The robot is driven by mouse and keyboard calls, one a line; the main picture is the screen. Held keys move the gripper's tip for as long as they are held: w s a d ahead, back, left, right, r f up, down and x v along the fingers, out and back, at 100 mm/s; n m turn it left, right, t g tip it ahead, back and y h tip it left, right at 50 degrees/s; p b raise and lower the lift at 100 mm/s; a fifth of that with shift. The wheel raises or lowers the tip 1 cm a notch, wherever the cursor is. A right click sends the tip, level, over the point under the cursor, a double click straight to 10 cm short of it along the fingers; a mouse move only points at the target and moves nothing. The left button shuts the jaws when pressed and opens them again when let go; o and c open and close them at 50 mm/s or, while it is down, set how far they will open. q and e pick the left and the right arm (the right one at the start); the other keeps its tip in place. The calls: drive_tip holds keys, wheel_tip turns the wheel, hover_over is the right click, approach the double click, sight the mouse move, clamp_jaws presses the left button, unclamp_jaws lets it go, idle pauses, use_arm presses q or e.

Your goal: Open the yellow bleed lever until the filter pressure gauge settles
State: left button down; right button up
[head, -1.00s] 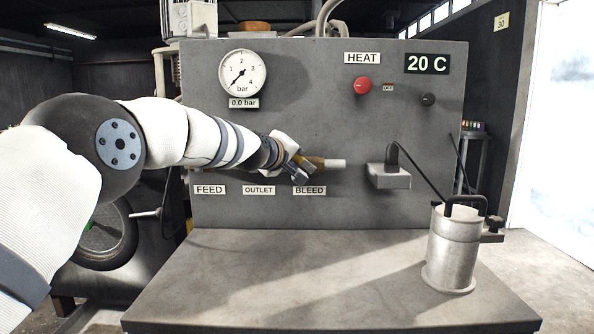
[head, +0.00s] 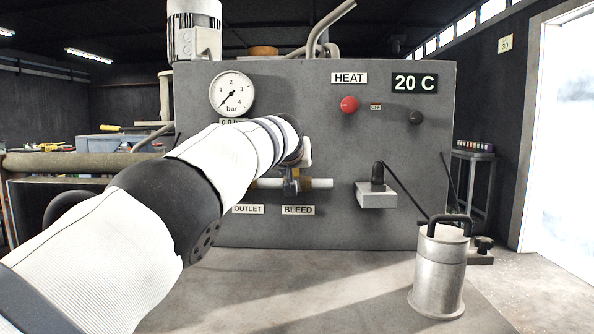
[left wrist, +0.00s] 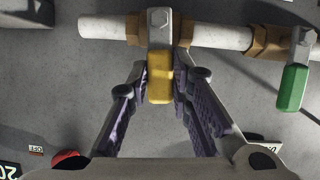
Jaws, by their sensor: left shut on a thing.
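The yellow bleed lever (left wrist: 160,78) hangs from a valve on a pale pipe in the left wrist view. My left gripper (left wrist: 161,90) has its two purple-padded fingers on either side of it, shut on it. In the head view my left gripper (head: 300,157) is at the panel above the BLEED label (head: 298,210), and my wrist hides most of the lever. The pressure gauge (head: 232,94) has its needle at the low end of its scale. My right gripper is not in view.
A green valve handle (left wrist: 292,88) sits beside the lever on the same pipe. A red HEAT knob (head: 349,104) and a 20 C display (head: 416,83) are on the panel (head: 330,145). A metal canister (head: 438,275) stands on the bench at right.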

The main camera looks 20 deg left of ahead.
use_arm(q)
drive_tip(key=shift+w+d+r+m+y, duration=0.1)
drive_tip(key=shift+d+m+y, duration=0.2)
idle(0.4)
drive_tip(key=c, duration=1.4)
unclamp_jaws()
drive_tip(key=shift+c, duration=0.2)
drive_tip(key=v, duration=0.7)
